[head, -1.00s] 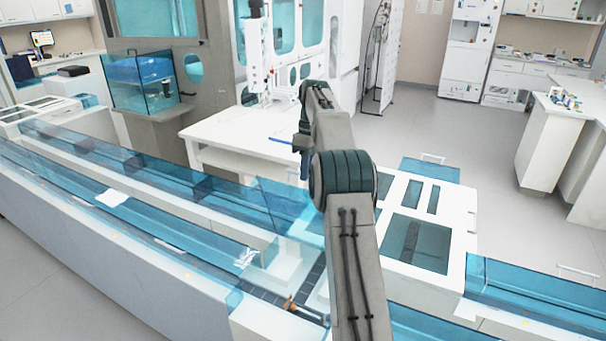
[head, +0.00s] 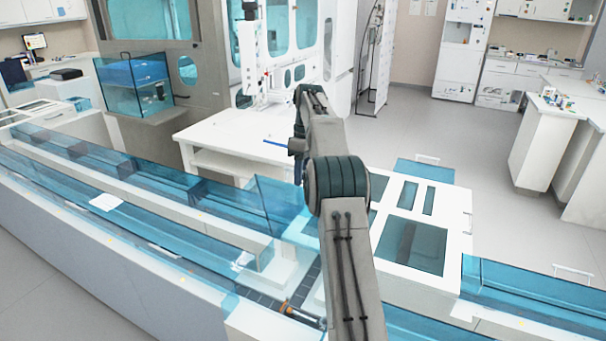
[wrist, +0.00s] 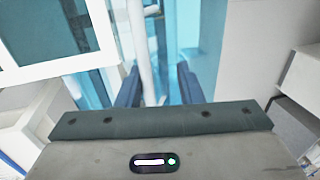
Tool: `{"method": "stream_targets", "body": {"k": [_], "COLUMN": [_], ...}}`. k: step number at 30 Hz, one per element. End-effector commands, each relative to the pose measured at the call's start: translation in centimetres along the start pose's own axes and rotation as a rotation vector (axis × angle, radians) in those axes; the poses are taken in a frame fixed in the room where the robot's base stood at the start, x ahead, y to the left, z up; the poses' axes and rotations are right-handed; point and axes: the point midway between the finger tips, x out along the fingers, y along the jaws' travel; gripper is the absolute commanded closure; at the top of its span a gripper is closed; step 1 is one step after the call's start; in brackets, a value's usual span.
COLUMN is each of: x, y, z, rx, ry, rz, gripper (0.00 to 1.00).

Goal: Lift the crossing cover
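My gripper (wrist: 158,84) shows in the wrist view as two dark blue fingers standing apart, with nothing pinched between them. A white bar (wrist: 141,50), which looks like a handle, runs lengthwise in the gap between the fingers, nearer the left one. I cannot tell whether it is at fingertip depth. Clear blue panels lie behind the bar. In the head view, a clear blue cover (head: 275,207) stands at the track crossing beside my arm; it may be the crossing cover. My arm hides the fingertips and part of the crossing there.
A white lid with dark windows (head: 457,232) lies right of my arm; a windowed white frame (wrist: 65,62) fills the wrist view's upper left. Blue-covered track (head: 100,160) runs left. A white table (head: 235,128) stands behind. A small brass-coloured part (head: 287,309) lies in the near channel.

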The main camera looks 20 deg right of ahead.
Motion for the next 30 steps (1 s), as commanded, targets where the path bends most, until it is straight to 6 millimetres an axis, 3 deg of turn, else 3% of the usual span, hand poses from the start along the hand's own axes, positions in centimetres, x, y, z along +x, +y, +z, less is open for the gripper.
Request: {"method": "stream_targets", "body": {"k": [11, 23, 30], "x": [-0.5, -4.2, -7.3], "y": [0.0, -0.8, -1.1], "z": [0.0, 0.0, 5.7], "rx": [0.001, 0.000, 0.005], "ry": [0.003, 0.003, 0.004], "rz": [0.002, 0.002, 0.001], "gripper": [0.67, 0.67, 0.67]}}
